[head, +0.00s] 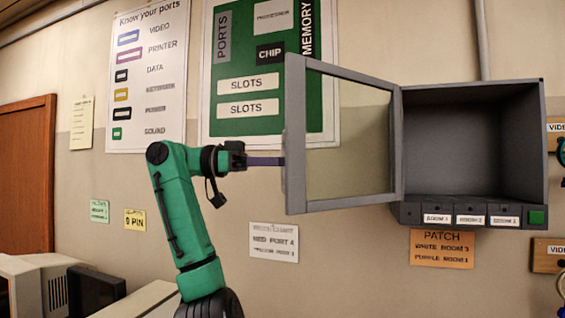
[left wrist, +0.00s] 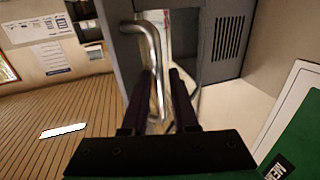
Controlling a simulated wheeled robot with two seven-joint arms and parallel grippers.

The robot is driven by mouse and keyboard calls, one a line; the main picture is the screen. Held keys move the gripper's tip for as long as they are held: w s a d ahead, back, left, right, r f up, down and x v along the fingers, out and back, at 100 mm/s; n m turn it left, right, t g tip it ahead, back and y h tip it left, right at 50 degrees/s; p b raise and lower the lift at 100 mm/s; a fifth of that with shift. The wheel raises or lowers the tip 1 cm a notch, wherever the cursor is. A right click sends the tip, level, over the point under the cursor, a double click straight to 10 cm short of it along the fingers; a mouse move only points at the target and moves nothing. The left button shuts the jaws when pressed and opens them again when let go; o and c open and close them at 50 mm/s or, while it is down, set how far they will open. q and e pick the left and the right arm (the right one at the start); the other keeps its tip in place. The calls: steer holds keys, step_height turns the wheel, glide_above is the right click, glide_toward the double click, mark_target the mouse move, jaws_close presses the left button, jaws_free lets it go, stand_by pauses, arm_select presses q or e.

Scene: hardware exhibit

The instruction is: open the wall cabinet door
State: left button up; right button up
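The grey wall cabinet (head: 474,145) hangs at the right in the head view. Its glass-paned, grey-framed door (head: 345,135) stands swung wide open to the left, showing the empty inside. My left gripper (head: 280,161) is at the door's free left edge. In the left wrist view, the bent metal handle (left wrist: 153,45) runs down between the two dark fingers of my left gripper (left wrist: 160,72). The fingers are apart, with a gap visible beside the handle near the right finger. In the head view the handle is hidden. My right gripper is not in view.
Below the cabinet is a strip of labelled sockets with a green button (head: 536,217). An orange patch sign (head: 441,248) hangs beneath. A green board (head: 235,110) is on the wall behind the door. Computer equipment (head: 45,280) stands at lower left.

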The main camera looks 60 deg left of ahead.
arm_select(q)
steer(key=v, duration=0.7)
steer(key=shift+s+a, duration=0.15)
stand_by(0.3)
stand_by(0.7)
